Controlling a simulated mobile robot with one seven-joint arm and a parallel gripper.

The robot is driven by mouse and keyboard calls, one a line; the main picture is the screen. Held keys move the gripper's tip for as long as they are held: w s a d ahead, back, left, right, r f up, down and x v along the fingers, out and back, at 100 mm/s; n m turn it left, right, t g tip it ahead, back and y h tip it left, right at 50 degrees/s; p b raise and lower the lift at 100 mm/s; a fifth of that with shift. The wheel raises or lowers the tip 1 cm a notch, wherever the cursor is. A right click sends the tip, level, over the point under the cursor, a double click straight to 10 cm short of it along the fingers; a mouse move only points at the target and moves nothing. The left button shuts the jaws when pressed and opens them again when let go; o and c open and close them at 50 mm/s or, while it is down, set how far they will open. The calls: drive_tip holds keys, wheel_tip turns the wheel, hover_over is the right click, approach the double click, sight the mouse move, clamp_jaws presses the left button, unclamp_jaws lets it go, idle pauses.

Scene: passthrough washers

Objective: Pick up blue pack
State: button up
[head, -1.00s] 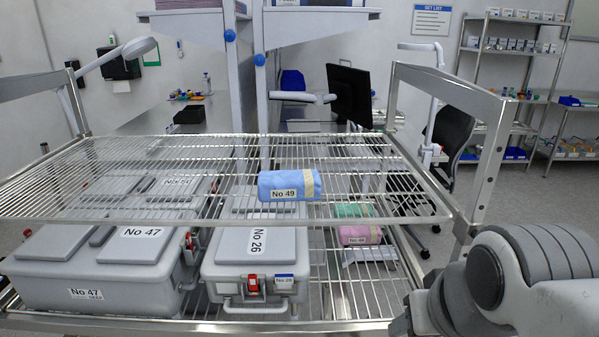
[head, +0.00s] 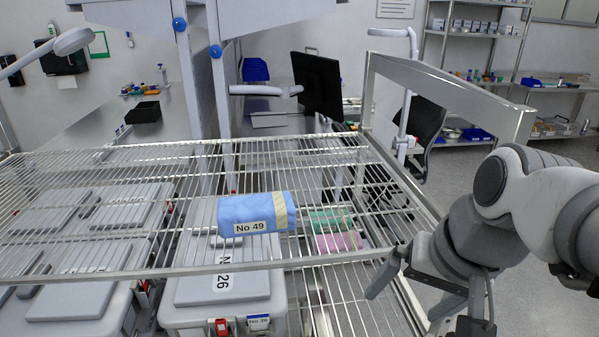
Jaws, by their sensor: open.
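The blue pack (head: 240,211) is a rolled blue bundle with a cream band near its right end and a "No 49" label on its front. It lies on the upper wire shelf (head: 110,268), near the shelf's front edge. My gripper (head: 405,305) is at the lower right, in front of and to the right of the pack, beside the shelf's right front corner. Its fingers are spread apart with nothing visible between them. It is clearly apart from the pack.
Below the wire shelf are grey cases (head: 225,290) and a green pack (head: 330,218) and a pink pack (head: 338,242). A metal side frame (head: 450,90) rises at the shelf's right. The upper shelf around the blue pack is clear.

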sight(256, 211)
drive_tip(key=w+a+r+m+g+y+p, duration=0.1)
drive_tip(key=w+a+m+y, duration=0.1)
drive_tip(key=w+a, duration=0.1)
drive_tip(key=w+a+r+m+g+y+p, duration=0.1)
drive_tip(key=w+a+r+m+g+y, duration=0.1)
drive_tip(key=w, duration=0.2)
drive_tip(key=w+a+r+m+g+y+p, duration=0.1)
drive_tip(key=w+a+m+g+y+p, duration=0.1)
drive_tip(key=w+a+m, duration=0.1)
drive_tip(key=shift+w+a+r, duration=0.2)
drive_tip(key=shift+a+r, duration=0.1)
drive_tip(key=shift+r, duration=0.05)
drive_tip(key=w+a+m+y+p, duration=0.1)
drive_tip(key=w, duration=0.2)
drive_tip(key=w+a+m+g+y+p, duration=0.1)
drive_tip(key=w+a+m+y, duration=0.1)
drive_tip(key=w, duration=0.1)
drive_tip(key=w+a+m+g+y+p, duration=0.1)
drive_tip(key=w+m, duration=0.1)
drive_tip(key=w, duration=0.1)
drive_tip(key=shift+w+a+f+y, duration=0.15)
drive_tip(key=shift+w+a+y, duration=0.25)
drive_tip(key=p+x, duration=0.2)
drive_tip(key=x, duration=1)
drive_tip(key=shift+p, duration=0.3)
drive_tip(key=shift+w, duration=0.1)
drive_tip(key=shift+c, duration=0.2)
drive_tip(key=c, duration=1.3)
